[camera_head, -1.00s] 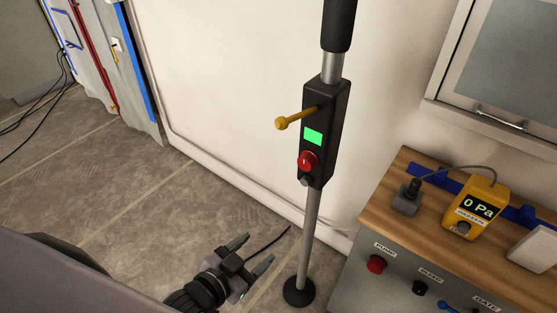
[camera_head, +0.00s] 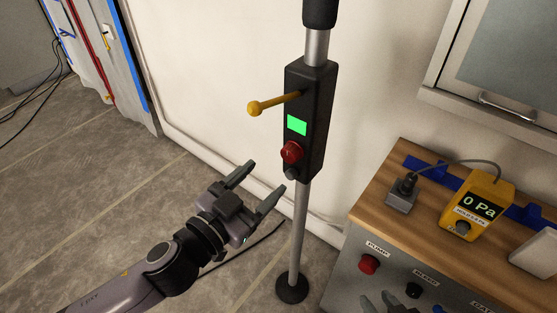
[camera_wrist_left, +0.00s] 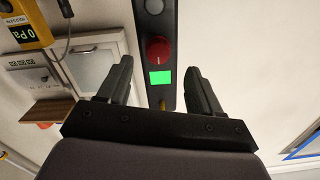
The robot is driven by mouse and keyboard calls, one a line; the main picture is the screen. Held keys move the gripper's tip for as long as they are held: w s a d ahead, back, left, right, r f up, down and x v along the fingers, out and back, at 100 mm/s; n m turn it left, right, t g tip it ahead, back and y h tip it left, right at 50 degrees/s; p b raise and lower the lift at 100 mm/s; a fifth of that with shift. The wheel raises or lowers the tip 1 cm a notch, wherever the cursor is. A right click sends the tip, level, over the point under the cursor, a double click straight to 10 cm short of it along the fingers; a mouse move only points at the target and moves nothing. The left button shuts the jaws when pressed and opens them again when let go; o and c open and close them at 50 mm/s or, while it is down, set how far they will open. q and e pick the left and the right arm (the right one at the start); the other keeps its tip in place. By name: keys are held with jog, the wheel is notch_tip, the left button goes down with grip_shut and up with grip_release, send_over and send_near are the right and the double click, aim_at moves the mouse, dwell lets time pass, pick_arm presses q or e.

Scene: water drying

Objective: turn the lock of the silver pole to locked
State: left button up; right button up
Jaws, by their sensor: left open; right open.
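The silver pole (camera_head: 299,222) stands upright against the pale wall on a round black foot (camera_head: 291,290). Its black box (camera_head: 318,125) carries a yellow lever (camera_head: 274,104), a green display (camera_head: 297,125) and a red knob (camera_head: 292,152). The red knob also shows in the left wrist view (camera_wrist_left: 158,50); its setting is unreadable. My left gripper (camera_head: 262,180) is open and empty, below and left of the knob, apart from the pole. In the left wrist view the box lies between its fingers (camera_wrist_left: 160,72).
A wood-topped cabinet (camera_head: 385,180) with a red pump knob (camera_head: 369,264) stands right of the pole. On it are a yellow gauge (camera_head: 476,205) reading 0 Pa and a grey plug block (camera_head: 401,195). The floor left of the pole is open; a black cable lies there.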

aim_at(287, 157)
pick_arm(q)
jog(key=x, duration=0.5)
jog(key=shift+w+d+r+p, duration=0.2)
jog(key=shift+d+r+p, duration=0.1)
jog(key=shift+d, duration=0.05)
jog(key=shift+x, duration=0.8)
jog(key=c, duration=1.1)
jog(key=shift+o, duration=0.2)
